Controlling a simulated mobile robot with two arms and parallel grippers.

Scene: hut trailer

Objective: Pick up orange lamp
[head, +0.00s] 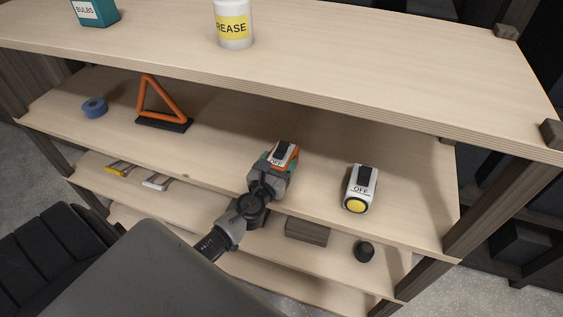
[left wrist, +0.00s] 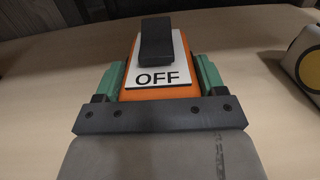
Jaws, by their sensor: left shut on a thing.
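The orange lamp (head: 286,153) has a white top plate marked OFF and a black switch. It stands on the second shelf board in the head view. It fills the middle of the left wrist view (left wrist: 160,94), with the switch and OFF label facing the camera. My left gripper (head: 275,166) is shut on the lamp, with its green fingers on both sides of the orange body. The lamp's lower part is hidden by the gripper, and I cannot tell whether it touches the shelf. My right gripper is not in view.
A white lamp (head: 360,188) with a yellow lens stands to the right on the same shelf (head: 420,225). An orange warning triangle (head: 162,105) and blue tape roll (head: 94,107) are to the left. Lower boards hold a dark block (head: 307,231).

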